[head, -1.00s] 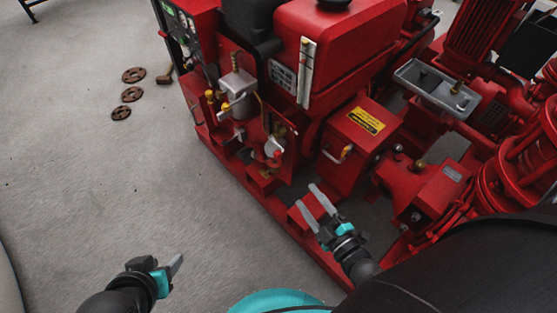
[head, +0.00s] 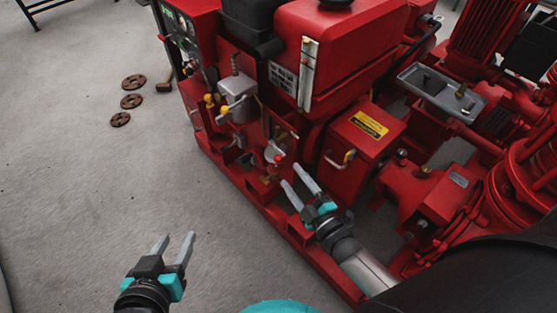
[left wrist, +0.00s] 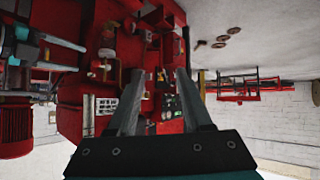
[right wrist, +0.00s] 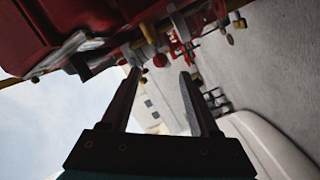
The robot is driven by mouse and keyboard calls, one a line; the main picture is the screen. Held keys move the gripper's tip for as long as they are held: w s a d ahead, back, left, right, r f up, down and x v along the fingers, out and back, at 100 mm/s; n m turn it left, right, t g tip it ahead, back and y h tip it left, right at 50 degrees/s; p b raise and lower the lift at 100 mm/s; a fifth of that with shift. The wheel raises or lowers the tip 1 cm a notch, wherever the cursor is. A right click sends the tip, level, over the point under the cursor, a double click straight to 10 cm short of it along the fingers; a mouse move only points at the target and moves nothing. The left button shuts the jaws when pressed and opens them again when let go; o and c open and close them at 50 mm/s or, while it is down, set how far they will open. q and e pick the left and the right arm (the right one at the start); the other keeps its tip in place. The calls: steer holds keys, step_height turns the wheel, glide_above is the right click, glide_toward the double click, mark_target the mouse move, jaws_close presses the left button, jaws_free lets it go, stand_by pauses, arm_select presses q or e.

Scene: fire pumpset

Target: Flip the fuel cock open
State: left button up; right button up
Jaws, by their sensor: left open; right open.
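The red pumpset has a small grey-and-white fitting with a red knob (head: 278,157) low on its side in the head view; I cannot tell for sure that it is the fuel cock. A red knob (right wrist: 160,60) also shows beyond the fingertips in the right wrist view. My right gripper (head: 297,176) is open and empty, its fingertips just in front of and right of that fitting, apparently apart from it. My left gripper (head: 177,240) is open and empty over the floor, at the lower left, and its fingers (left wrist: 158,75) point toward the pumpset in the left wrist view.
A red box with a yellow label (head: 368,124) and a handle stands right of my right gripper. Several rusty discs (head: 131,101) lie on the floor at left. Floor around my left gripper is clear.

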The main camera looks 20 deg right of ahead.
mark_target(278, 158)
arm_select(q)
steer(key=shift+s+d+r+n+t+h+b, duration=0.1)
steer(key=shift+d+r+t+h+b, duration=0.35)
steer(key=shift+d+t, duration=0.4)
steer(key=shift+d+r+n+t+h+b, duration=0.1)
steer(key=shift+d+r+t+h+b, duration=0.35)
steer(key=shift+t, duration=0.5)
steer(key=shift+s+d+r+n+t+h+b, duration=0.1)
steer(key=shift+d+r+t+h+b, duration=0.2)
steer(key=shift+d+r+t+b, duration=0.45)
arm_select(e)
steer(key=shift+w+a, duration=0.2)
steer(key=shift+w, duration=1.1)
steer(key=shift+w+a, duration=0.2)
steer(key=shift+w, duration=1.1)
steer(key=shift+w+a, duration=0.2)
steer(key=shift+w, duration=1.1)
arm_select(q)
steer(key=shift+d+f, duration=0.15)
steer(key=shift+f, duration=0.05)
arm_select(e)
jaws_close()
